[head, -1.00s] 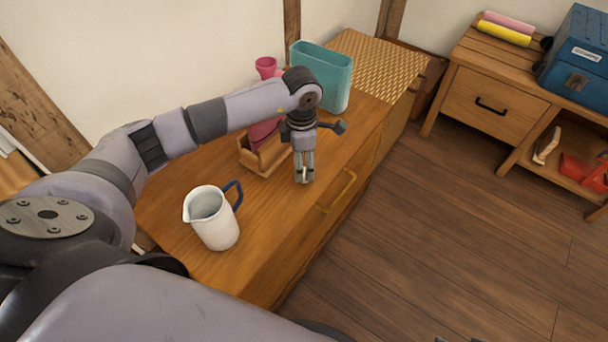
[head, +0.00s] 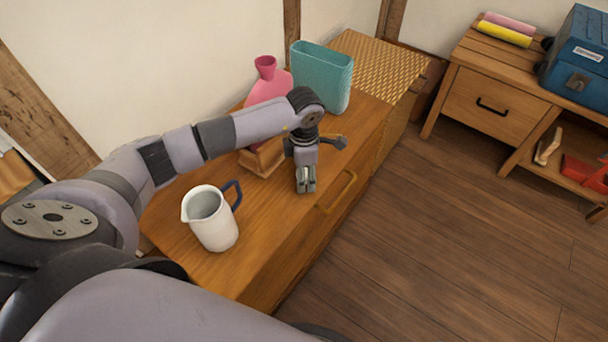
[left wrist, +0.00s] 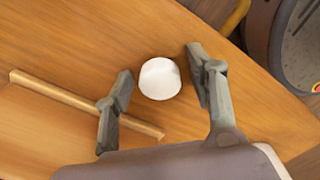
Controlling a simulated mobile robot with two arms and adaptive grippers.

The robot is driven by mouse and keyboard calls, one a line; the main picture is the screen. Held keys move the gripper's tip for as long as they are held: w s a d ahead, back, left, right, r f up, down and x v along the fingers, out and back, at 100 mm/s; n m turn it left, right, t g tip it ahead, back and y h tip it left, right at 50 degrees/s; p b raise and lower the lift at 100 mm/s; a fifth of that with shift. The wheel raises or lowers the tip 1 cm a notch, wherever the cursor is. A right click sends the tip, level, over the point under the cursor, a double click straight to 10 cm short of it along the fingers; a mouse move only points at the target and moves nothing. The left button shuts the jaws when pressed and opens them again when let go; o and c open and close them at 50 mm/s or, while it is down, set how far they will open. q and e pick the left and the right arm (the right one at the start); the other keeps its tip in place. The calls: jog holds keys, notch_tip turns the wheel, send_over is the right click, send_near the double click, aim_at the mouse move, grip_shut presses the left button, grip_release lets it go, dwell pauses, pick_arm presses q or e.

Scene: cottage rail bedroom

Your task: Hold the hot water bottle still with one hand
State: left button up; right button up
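The pink hot water bottle (head: 268,88) stands upright in a wooden holder (head: 262,162) on the dresser top, partly hidden behind my left arm. My left gripper (head: 306,186) points down in front of the holder, apart from the bottle. In the left wrist view my left gripper (left wrist: 158,95) is open, with a small white round object (left wrist: 160,79) lying on the wood between its fingers. I cannot tell what this object is. A wooden edge of the holder (left wrist: 60,95) shows at the left there. My right gripper is not in view.
A white jug with a blue handle (head: 213,222) stands on the dresser (head: 185,258) nearer to me. A dresser handle (head: 340,192) sticks out at the front. The floor to the right is clear.

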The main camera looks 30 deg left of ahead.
pick_arm(q)
jog(key=c, duration=0.7)
jog(key=shift+r, duration=0.1)
jog(key=shift+r, duration=0.55)
notch_tip(320, 180, up, 5)
jog(key=shift+w+f+p, duration=0.1)
jog(key=shift+p, duration=0.6)
notch_tip(320, 180, up, 14)
jog(key=shift+p, duration=1)
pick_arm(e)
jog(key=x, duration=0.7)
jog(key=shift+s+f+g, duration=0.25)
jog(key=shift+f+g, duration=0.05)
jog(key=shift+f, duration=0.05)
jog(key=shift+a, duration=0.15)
